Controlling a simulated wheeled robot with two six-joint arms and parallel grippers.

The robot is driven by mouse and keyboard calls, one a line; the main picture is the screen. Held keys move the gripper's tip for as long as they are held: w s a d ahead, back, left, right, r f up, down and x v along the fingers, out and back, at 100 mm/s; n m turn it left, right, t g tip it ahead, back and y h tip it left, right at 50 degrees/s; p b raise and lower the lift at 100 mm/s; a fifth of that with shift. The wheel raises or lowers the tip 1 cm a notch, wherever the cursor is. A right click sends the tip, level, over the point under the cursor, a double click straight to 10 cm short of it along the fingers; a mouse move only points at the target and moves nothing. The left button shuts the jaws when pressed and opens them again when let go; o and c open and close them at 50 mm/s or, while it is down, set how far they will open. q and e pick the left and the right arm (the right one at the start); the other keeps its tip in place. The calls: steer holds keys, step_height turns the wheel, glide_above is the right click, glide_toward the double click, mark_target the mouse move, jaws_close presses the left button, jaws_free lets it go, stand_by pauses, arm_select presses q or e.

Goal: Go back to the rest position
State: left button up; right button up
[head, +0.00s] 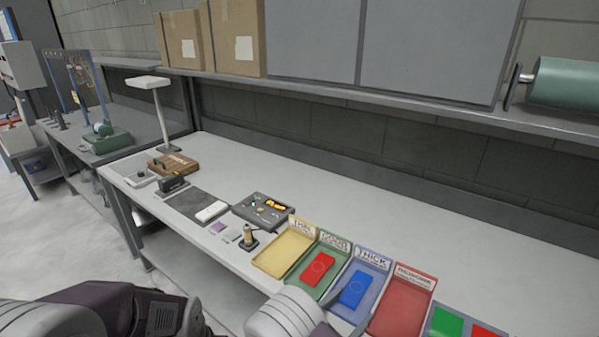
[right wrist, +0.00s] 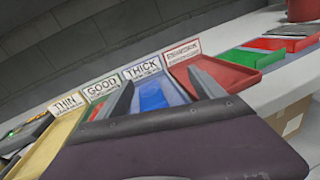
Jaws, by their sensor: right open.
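My right gripper (head: 350,311) is at the bottom of the head view, over the front edge of the bench by the labelled trays. In the right wrist view its two fingers (right wrist: 162,92) stand apart with nothing held between them. The blue THICK tray (head: 376,277) holds a blue block (head: 356,289). The green GOOD tray (head: 333,256) holds a red block (head: 318,268). Part of my left arm (head: 110,310) shows at the lower left; its fingers are out of view.
The bench (head: 450,250) carries a yellow THIN tray (head: 283,252), a red tray (head: 405,308), green and red pieces at right, and a gauge box (head: 264,211). A lamp (head: 150,84) stands at the left. A shelf (head: 390,108) with boxes runs above. The bench's back strip is clear.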

steer(key=d+r+m+g+h, duration=0.2)
steer(key=d+r+m+g, duration=0.25)
steer(key=d, duration=0.25)
steer(key=s+d+r+m+g+y, duration=0.2)
steer(key=s+d+m+g, duration=0.7)
steer(key=s+d, duration=0.15)
steer(key=s+a+f+m+g+y+p, duration=0.1)
steer(key=s+a+f+m+g+y, duration=0.15)
steer(key=s+m+y, duration=0.55)
steer(key=w+a+f+m+t+y, duration=0.1)
steer(key=w+a+f+t+y, duration=0.1)
steer(key=a, duration=0.3)
steer(key=w+a+f+m+t+y, duration=0.1)
steer(key=w+a+m+t+y, duration=0.1)
steer(key=a, duration=0.3)
steer(key=shift+w+a+f+t+y, duration=0.15)
steer(key=shift+w+f+t+y, duration=0.25)
steer(key=shift+t+y, duration=0.3)
